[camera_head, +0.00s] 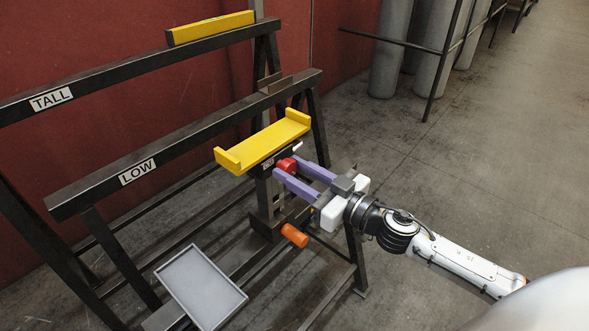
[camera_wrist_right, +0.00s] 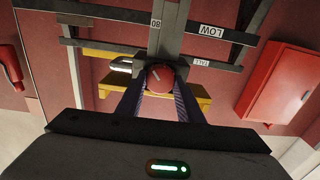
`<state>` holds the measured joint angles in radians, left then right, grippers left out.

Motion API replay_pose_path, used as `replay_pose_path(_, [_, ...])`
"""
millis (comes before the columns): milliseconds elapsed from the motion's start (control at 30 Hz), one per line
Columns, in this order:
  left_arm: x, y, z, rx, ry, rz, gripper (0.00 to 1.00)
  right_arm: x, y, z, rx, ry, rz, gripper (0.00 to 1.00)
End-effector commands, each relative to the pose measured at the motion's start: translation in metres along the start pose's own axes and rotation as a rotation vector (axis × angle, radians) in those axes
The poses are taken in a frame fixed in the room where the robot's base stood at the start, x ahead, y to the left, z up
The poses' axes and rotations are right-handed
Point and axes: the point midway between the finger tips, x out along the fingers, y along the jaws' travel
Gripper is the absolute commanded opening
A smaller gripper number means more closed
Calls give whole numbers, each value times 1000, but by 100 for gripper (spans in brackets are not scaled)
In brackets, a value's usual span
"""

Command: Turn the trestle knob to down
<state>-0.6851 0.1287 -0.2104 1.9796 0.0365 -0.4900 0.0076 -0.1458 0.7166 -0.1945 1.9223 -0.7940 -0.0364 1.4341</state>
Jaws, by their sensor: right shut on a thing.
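The red trestle knob (camera_head: 287,165) sits at the front end of the yellow bracket (camera_head: 262,143), on the dark trestle post. It also shows in the right wrist view (camera_wrist_right: 160,77), with a pale pointer line on its face. My right gripper (camera_head: 290,172) has its two purple fingers on either side of the knob and is shut on it. In the right wrist view the fingers (camera_wrist_right: 160,95) reach up to the knob's two sides. Small labels near the knob are too small to read in the head view. My left gripper is not in view.
Dark trestle beams marked TALL (camera_head: 51,99) and LOW (camera_head: 137,172) stand at left. An orange handle (camera_head: 294,236) and a grey tray (camera_head: 201,288) are below. Grey cylinders (camera_head: 440,45) stand behind a rail. Floor at right is clear.

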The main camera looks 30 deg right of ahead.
Motion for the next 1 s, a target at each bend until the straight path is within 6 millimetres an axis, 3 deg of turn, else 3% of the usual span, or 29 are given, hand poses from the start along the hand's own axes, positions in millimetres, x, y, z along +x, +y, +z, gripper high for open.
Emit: replay_pose_path(1000, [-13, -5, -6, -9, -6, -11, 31, 0, -3, 1, -949, -1, 1, 11])
